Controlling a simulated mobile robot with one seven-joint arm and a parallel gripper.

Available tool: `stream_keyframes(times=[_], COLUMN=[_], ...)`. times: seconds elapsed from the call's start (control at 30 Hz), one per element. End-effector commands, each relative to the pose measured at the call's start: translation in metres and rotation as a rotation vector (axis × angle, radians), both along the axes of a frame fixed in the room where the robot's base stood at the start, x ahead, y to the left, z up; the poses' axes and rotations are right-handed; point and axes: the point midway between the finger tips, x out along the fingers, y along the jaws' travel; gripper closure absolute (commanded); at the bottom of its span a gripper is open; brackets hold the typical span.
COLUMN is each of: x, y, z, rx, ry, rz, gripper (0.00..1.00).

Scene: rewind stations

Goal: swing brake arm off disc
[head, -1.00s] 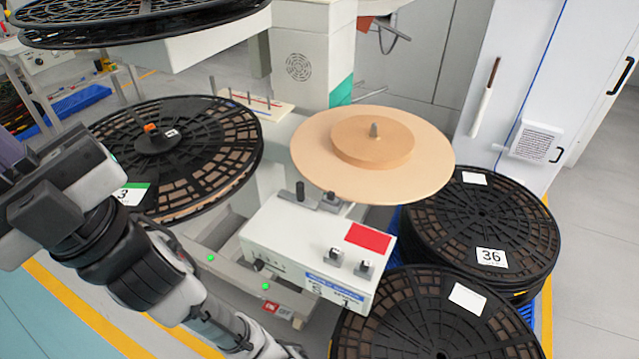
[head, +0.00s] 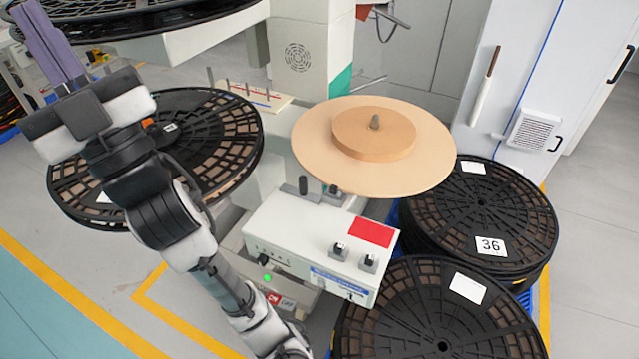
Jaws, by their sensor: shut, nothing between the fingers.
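The tan disc (head: 425,172) lies flat, with a smaller tan roll (head: 374,135) and a grey hub pin on top. Below its front left edge, a short dark upright post (head: 303,186) and a small grey piece (head: 336,193) show at the back of the white control box (head: 310,235). They may belong to the brake arm; the disc hides part of this area, and I cannot tell whether anything touches the disc. My gripper (head: 30,14) is at the upper left, with its purple-grey fingers shut and empty. It is well away from the disc, and my arm covers part of the left reel.
A black reel (head: 225,130) lies at the left, and another hangs above (head: 150,22). Black reels, one labelled 36 (head: 475,215), are stacked at the right and front. A white cabinet (head: 535,70) stands behind. Thin upright pins (head: 248,88) stand on a pale plate.

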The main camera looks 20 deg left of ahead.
Motion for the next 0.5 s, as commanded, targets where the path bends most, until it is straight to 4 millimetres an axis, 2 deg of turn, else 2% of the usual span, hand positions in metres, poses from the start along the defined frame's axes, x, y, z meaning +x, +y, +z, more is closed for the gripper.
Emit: stream_keyframes(times=[0.03, 0.07, 0.1, 0.17, 0.2, 0.27, 0.3, 0.37, 0.4, 0.47, 0.5], x=[0.039, 0.066, 0.101, 0.152, 0.184, 0.229, 0.256, 0.292, 0.312, 0.335, 0.346], y=[0.010, 0.014, 0.016, 0.015, 0.011, 0.001, -0.008, -0.025, -0.038, -0.058, -0.073], z=[0.002, -0.001, -0.009, -0.024, -0.038, -0.062, -0.081, -0.112, -0.135, -0.172, -0.198], rx=[-0.061, -0.100, -0.151, -0.222, -0.266, -0.327, -0.364, -0.417, -0.450, -0.497, -0.525], ry=[0.089, 0.151, 0.240, 0.379, 0.479, 0.634, 0.742, 0.910, 1.026, 1.207, 1.331], rz=[-0.078, -0.129, -0.196, -0.287, -0.345, -0.423, -0.472, -0.536, -0.575, -0.624, -0.652], gripper=[1.00, 1.00, 1.00, 1.00, 1.00, 1.00, 1.00, 1.00, 1.00, 1.00, 1.00])
